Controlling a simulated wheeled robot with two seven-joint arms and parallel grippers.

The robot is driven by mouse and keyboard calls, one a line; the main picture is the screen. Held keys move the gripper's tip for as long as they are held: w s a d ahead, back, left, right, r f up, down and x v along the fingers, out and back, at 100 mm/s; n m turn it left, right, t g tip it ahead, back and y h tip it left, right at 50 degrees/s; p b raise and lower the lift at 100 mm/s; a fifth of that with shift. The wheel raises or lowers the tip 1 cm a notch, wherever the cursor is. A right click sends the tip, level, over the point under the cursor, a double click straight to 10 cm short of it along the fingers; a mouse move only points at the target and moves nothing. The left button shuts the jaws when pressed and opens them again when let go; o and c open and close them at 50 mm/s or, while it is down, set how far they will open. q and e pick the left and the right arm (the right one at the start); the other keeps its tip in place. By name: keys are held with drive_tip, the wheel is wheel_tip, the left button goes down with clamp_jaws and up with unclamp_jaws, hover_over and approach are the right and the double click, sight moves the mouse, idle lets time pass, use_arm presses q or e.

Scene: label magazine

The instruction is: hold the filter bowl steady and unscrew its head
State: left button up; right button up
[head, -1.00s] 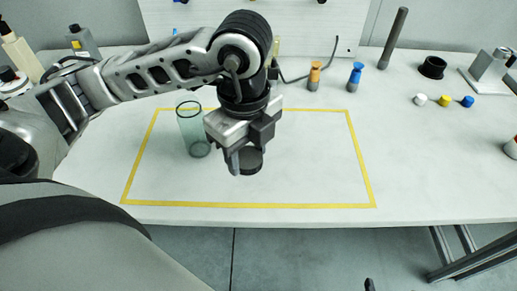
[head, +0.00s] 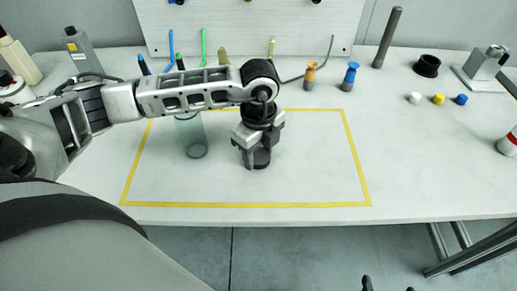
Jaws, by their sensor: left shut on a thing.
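The filter bowl (head: 194,137) is a clear greenish cylinder standing upright on the table inside the yellow outline, partly hidden behind my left arm. Its top rim is covered by the arm. My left gripper (head: 256,160) points down to the right of the bowl, apart from it. It is shut on a dark round cap, the filter head (head: 263,158), held low at or just above the tabletop; I cannot tell if it touches. Dark tips that look like my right gripper (head: 385,287) barely show at the bottom edge; their opening is unclear.
Yellow tape (head: 250,205) frames a mostly clear work area. Small white, yellow and blue caps (head: 438,99) lie at right.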

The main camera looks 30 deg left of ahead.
use_arm(q)
drive_tip(key=shift+f, duration=0.2)
drive_tip(key=o, duration=1.1)
drive_tip(key=shift+r, duration=0.2)
